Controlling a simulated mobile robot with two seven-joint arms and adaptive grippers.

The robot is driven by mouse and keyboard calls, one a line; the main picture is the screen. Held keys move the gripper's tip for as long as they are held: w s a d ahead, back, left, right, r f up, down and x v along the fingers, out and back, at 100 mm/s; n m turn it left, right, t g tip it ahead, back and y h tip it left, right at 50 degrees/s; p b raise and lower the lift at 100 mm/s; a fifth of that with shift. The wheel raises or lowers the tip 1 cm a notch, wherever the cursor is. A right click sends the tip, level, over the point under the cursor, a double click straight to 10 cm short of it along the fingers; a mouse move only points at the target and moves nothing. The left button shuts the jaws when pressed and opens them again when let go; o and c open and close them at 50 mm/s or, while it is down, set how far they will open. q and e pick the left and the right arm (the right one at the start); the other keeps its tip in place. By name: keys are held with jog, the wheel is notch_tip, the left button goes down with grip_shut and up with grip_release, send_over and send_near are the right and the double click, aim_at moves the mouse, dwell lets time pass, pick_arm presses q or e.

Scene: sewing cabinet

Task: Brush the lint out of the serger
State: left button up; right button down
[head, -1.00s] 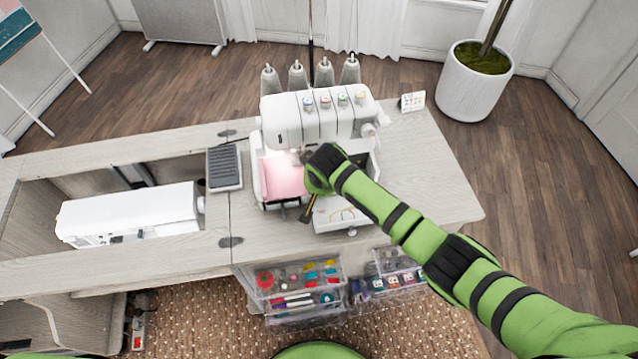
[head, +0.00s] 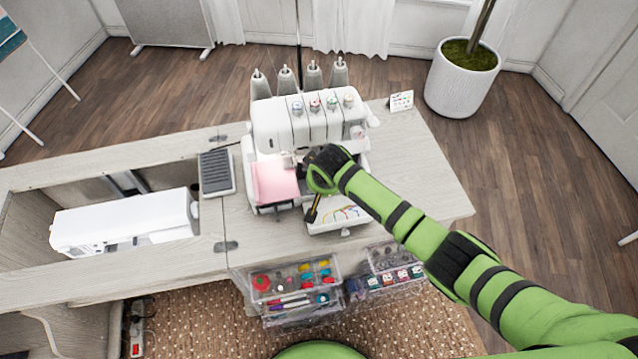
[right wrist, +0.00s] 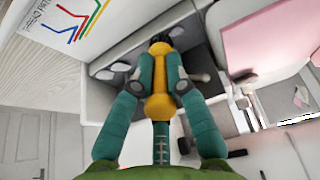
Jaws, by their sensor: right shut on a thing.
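The white serger (head: 268,128) stands on the cabinet top with pink fabric (head: 275,183) on its left side. Its front cover is folded down, showing a coloured threading diagram (head: 345,213); the diagram also appears in the right wrist view (right wrist: 72,22). My right gripper (head: 318,180) is at the serger's open front. In the right wrist view its teal fingers (right wrist: 157,88) are shut on a yellow brush (right wrist: 157,106) with a dark end towards the grey opening. Lint cannot be made out. My left gripper is out of view.
A grey foot pedal (head: 216,172) lies left of the serger, beside a white sewing machine (head: 125,215) in the cabinet well. Clear drawers (head: 295,290) hold supplies below the front edge. A small card (head: 401,100) stands behind right. The right tabletop is clear.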

jog(key=shift+w+d, duration=0.1)
jog(key=shift+d, duration=0.7)
jog(key=shift+d+p, duration=0.1)
jog(key=shift+p, duration=0.2)
jog(key=shift+w+d+f, duration=0.1)
jog(key=shift+w+d, duration=0.15)
jog(key=shift+d, duration=0.7)
jog(key=shift+p, duration=0.3)
jog(key=shift+w+d+f, duration=0.1)
jog(key=shift+w+d, duration=0.05)
jog(key=shift+d, duration=0.85)
jog(key=shift+w+d+p, duration=0.1)
jog(key=shift+d+p, duration=0.3)
jog(key=shift+d, duration=0.15)
jog(key=shift+w+d, duration=0.1)
jog(key=shift+d, duration=0.45)
